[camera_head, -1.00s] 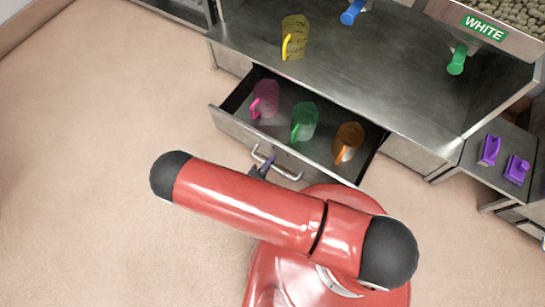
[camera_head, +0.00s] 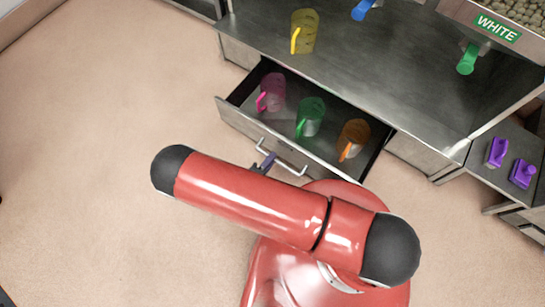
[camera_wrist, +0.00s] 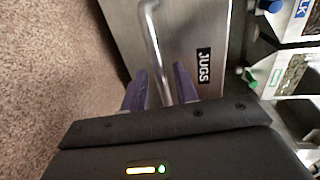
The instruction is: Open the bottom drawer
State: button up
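The bottom drawer (camera_head: 240,124) is pulled out from under the steel counter. Its front also shows in the wrist view (camera_wrist: 207,30), with a black JUGS label. A pink jug (camera_head: 271,92), a green jug (camera_head: 312,115) and an orange jug (camera_head: 354,138) stand inside it. My gripper (camera_head: 266,162) is at the left part of the metal drawer handle (camera_head: 288,165), partly hidden by my red arm.
A yellow jug (camera_head: 304,32) stands on the steel counter (camera_head: 385,75) above. A hopper marked WHITE (camera_head: 497,28) with a green handle is at the upper right. Purple items (camera_head: 497,152) sit on a right side shelf. The floor (camera_head: 100,110) on the left is clear.

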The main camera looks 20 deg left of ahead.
jog(key=v, duration=0.5)
jog(key=shift+s+a, duration=0.1)
jog(key=shift+s, duration=0.3)
jog(key=w+d+r+m+g+h+p, duration=0.1)
jog(key=w+d+r+m+g, duration=0.3)
jog(key=r+m, duration=0.6)
jog(key=w+d+r+m+g+h+p, duration=0.15)
jog(key=w+d+r+m+g, duration=0.25)
jog(key=r+m, duration=0.55)
jog(key=w+d+r+m+g+h+p, duration=0.15)
jog(key=w+d+r+m+g, duration=0.4)
jog(key=r, duration=0.75)
jog(key=s+d+r+m+t+y+p, duration=0.1)
jog(key=s+d+r+m+y, duration=0.2)
jog(key=r+m, duration=0.4)
jog(key=s+d+r+m+t+y+p, duration=0.1)
jog(key=s+d+r+m+t+y, duration=0.1)
jog(key=d+r+m, duration=0.4)
jog(key=s+d+r+m+t+y+p, duration=0.1)
jog(key=s+d+r+m+y, duration=0.3)
jog(key=r+m, duration=0.6)
jog(key=shift+s+d+r+m+p, duration=0.25)
jog(key=shift+s+d+m+p, duration=0.3)
jog(key=shift+s+m, duration=0.45)
